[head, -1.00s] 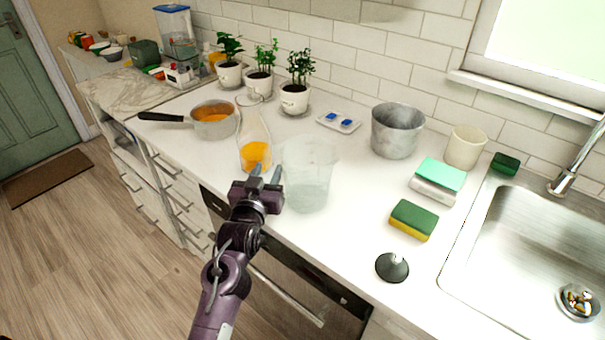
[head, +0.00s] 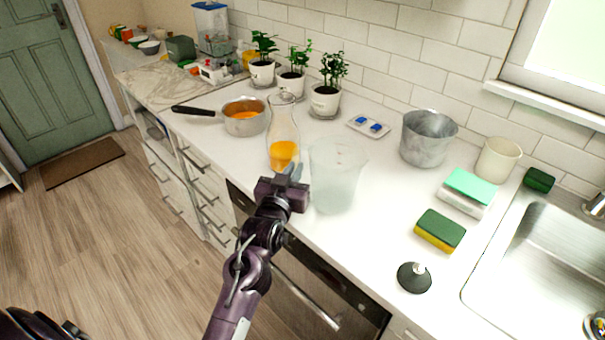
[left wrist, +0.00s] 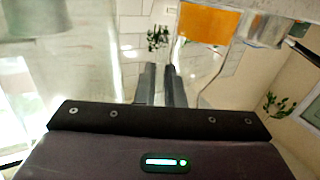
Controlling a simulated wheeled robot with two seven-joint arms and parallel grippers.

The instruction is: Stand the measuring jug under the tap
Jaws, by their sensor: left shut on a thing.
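The measuring jug (head: 336,182), clear and frosted-looking, is upright at the front of the white worktop. In the left wrist view the jug (left wrist: 65,75) is a pale see-through wall on the left. My left gripper (head: 293,173) is at the jug's left side, its fingers (left wrist: 161,85) nearly together and shut on the jug. The exact grip spot is hard to make out. The tap (head: 596,206) shows only in part at the right edge, over the steel sink (head: 530,255). My right gripper is not in view.
A glass carafe (head: 283,125) of orange liquid stands close left of the jug. A metal pot (head: 428,138), cream cup (head: 498,160), sponge (head: 440,231) and dark disc (head: 414,278) lie between jug and sink. A saucepan (head: 244,117) and potted plants are behind left.

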